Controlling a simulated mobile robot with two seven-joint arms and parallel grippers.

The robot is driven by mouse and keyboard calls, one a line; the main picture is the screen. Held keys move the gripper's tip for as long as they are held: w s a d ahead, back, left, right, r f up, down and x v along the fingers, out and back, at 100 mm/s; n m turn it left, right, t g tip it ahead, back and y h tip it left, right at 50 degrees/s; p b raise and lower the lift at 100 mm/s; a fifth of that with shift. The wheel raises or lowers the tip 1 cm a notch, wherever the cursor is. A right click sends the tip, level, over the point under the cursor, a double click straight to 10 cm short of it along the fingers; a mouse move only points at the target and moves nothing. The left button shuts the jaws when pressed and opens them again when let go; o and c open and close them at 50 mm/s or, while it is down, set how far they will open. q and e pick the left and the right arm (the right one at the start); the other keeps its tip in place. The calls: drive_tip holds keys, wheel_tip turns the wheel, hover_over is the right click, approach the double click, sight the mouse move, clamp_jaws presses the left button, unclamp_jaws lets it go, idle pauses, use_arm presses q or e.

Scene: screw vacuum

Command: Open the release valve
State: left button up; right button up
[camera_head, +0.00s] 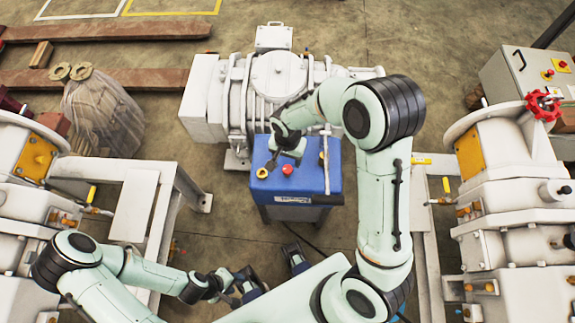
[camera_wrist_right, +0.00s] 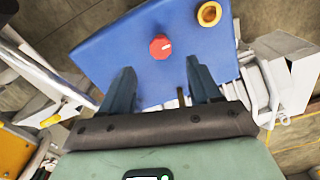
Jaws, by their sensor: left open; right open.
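A blue box (camera_head: 318,183) stands in the middle of the head view. A red knob (camera_head: 287,169) with a white mark sits on its top, next to a yellow ring (camera_head: 262,173). I cannot tell for sure which part is the release valve. My right gripper (camera_head: 272,163) is over the back left of the box top. In the right wrist view its open fingers (camera_wrist_right: 159,68) point toward the red knob (camera_wrist_right: 161,47), with nothing between them; contact cannot be told. My left gripper (camera_head: 247,285) is low, in front of the box and away from it, apparently empty.
A white pump (camera_head: 277,75) stands behind the box. White machines on frames flank it; the right one carries a red handwheel (camera_head: 543,104). A thin upright rod (camera_head: 326,165) rises at the box's right side. A grey control cabinet (camera_head: 520,70) is at the upper right.

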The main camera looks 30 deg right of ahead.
sight(288, 169)
wheel_tip(288, 169, down, 7)
drive_tip(key=shift+f, duration=0.1)
idle(0.3)
drive_tip(key=c, duration=1.1)
